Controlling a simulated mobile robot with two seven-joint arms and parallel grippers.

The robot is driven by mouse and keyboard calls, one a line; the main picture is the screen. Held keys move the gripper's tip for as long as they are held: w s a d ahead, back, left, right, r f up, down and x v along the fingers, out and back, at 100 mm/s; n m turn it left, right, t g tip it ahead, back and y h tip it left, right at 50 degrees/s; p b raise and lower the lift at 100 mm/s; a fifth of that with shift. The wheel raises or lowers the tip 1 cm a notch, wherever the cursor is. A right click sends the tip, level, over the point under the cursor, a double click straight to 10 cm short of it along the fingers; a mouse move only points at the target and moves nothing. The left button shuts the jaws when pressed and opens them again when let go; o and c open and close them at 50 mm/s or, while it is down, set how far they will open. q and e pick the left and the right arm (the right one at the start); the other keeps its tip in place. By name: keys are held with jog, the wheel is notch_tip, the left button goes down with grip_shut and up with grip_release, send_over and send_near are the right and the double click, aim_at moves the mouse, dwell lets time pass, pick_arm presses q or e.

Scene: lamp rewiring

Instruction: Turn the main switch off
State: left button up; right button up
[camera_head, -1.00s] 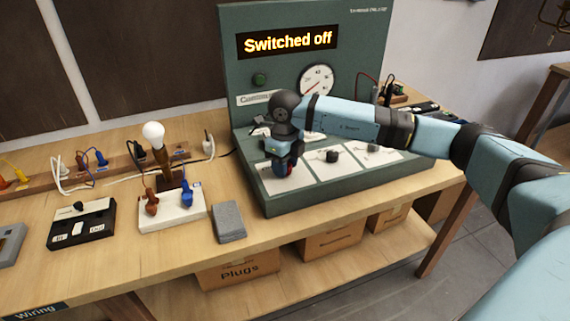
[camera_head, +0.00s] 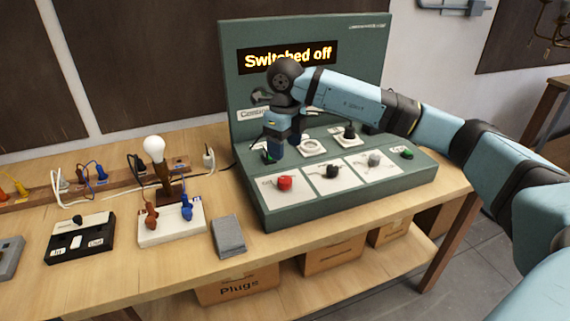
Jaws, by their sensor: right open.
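The green control panel (camera_head: 405,185) stands on the bench, and its display (camera_head: 257,60) reads "Switched off". A red rotary switch (camera_head: 284,183) sits on the left white plate at the panel's front; I cannot tell for sure that it is the main switch. A black knob (camera_head: 333,171) and a grey knob (camera_head: 374,159) sit on the plates to its right. My right gripper (camera_head: 272,155) is open and empty, pointing down above the panel, behind and a little left of the red switch and apart from it. My left gripper is not in view.
A lamp with a white bulb (camera_head: 154,148) stands left of the panel. A white socket block (camera_head: 170,226) with brown and blue plugs, a black switch box (camera_head: 80,243) and a grey block (camera_head: 228,237) lie on the bench (camera_head: 180,271). Boxes sit on the shelf below.

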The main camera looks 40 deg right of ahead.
jog(key=shift+r, duration=1.75)
